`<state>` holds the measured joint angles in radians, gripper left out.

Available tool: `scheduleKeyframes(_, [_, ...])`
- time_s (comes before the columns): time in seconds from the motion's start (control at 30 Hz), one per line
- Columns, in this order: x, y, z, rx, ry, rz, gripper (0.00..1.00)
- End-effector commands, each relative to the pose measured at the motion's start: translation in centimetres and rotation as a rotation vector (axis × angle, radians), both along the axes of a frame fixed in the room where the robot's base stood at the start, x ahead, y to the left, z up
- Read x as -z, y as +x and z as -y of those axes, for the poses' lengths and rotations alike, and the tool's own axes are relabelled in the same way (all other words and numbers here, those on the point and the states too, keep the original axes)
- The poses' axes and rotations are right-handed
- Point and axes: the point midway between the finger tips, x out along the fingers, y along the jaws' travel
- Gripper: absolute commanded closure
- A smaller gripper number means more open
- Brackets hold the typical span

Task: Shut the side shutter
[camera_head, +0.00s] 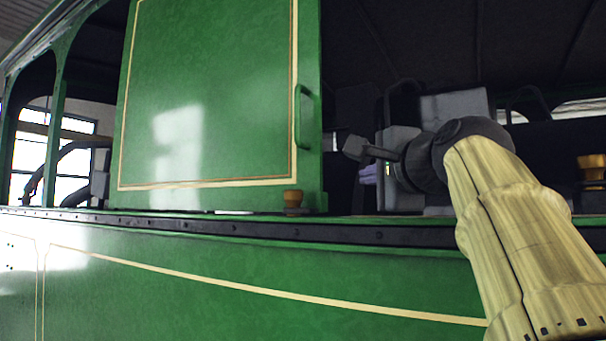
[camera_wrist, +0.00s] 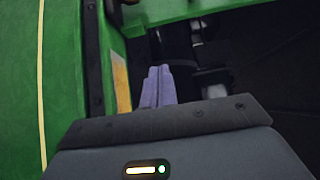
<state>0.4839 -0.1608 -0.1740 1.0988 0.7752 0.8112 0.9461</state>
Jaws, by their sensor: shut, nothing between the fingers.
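The side shutter (camera_head: 215,95) is a green panel with a gold border line, standing in the left part of the tram's side opening. A green upright handle (camera_head: 304,118) is near its right edge. My gripper (camera_head: 367,174) is in the opening to the right of the shutter and its handle, apart from both. Its purple fingers are partly hidden by my wrist. In the wrist view my gripper (camera_wrist: 160,70) shows its fingers together, with nothing between them. A green surface crosses the top of that view; I cannot tell for sure that it is the shutter.
A dark riveted rail (camera_head: 240,227) runs along the sill above the green side wall (camera_head: 250,270). A small brass knob (camera_head: 293,197) stands by the shutter's lower right corner, and another brass fitting (camera_head: 591,168) is at the far right. The dark opening right of the shutter is unshuttered.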

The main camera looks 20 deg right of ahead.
Motion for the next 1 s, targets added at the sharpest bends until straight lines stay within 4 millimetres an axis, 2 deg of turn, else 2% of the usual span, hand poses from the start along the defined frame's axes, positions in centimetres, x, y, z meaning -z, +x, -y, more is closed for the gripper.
scheduleKeyframes(0.43, [-0.3,8.0,1.0,-0.001,0.002,-0.005,1.0])
scheduleKeyframes(0.53, [-0.4,9.3,-0.1,-0.003,0.001,-0.004,1.0])
scheduleKeyframes(0.7, [-0.2,10.7,-1.2,-0.002,0.0,-0.002,1.0])
scheduleKeyframes(1.0, [0.1,11.1,-1.5,0.0,0.0,-0.002,1.0])
